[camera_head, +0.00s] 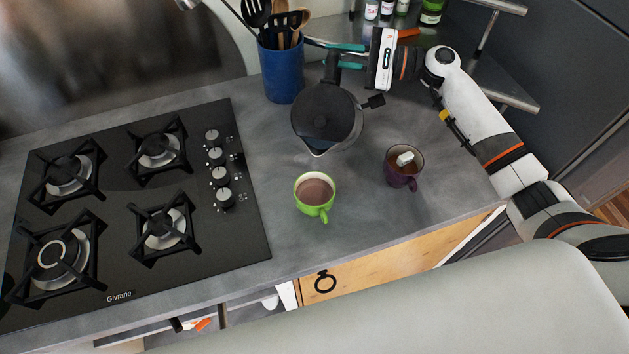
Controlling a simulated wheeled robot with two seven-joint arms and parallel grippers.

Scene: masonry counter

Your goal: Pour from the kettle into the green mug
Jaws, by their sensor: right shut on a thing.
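The green mug (314,193) stands on the grey counter, with brown liquid in it and its handle toward the counter's front edge. The dark kettle (330,115) is behind it, with its spout pointing down the picture toward the mug. My right gripper (347,57) is shut on the kettle's handle at the kettle's far side. I cannot tell whether the kettle touches the counter. No stream from the spout shows. My left gripper is not in view.
A purple mug (401,174) with a white piece in it stands right of the green mug. A blue utensil holder (282,72) stands close behind the kettle's left side. A black gas hob (120,222) fills the left. Bottles (431,12) stand at the back. Counter left of the green mug is clear.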

